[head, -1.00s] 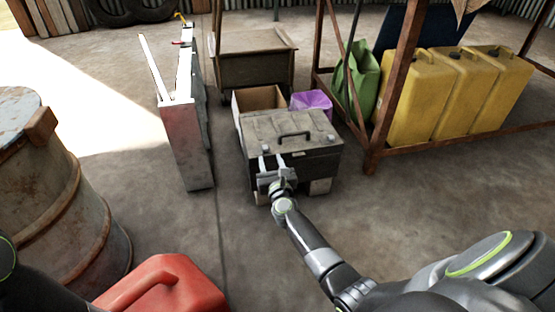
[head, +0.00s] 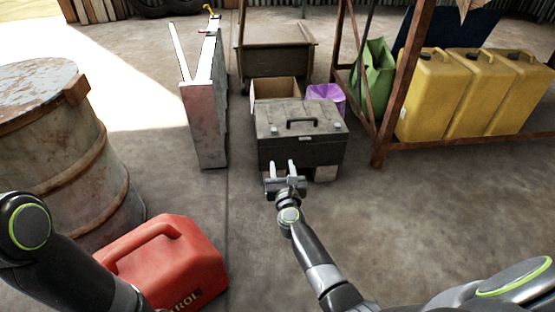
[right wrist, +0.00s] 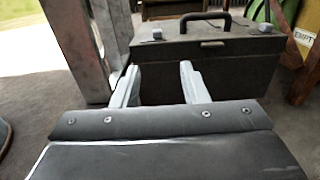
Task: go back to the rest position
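My right gripper (head: 281,165) reaches forward in the middle of the head view, in front of a dark toolbox (head: 300,152) with a black handle. In the right wrist view its two pale fingers (right wrist: 160,84) stand apart with nothing between them, and the toolbox (right wrist: 205,65) is just beyond. The toolbox lid is shut, and the box rests on low supports. My left arm comes in at the lower left of the head view; its gripper is out of the picture.
A red petrol can (head: 185,262) stands close at the lower left, beside a rusty drum (head: 70,165). A grey metal panel (head: 203,120) stands left of the toolbox. Yellow jerrycans (head: 428,100) stand on a rusty rack (head: 390,110) at right. Floor at lower right is clear.

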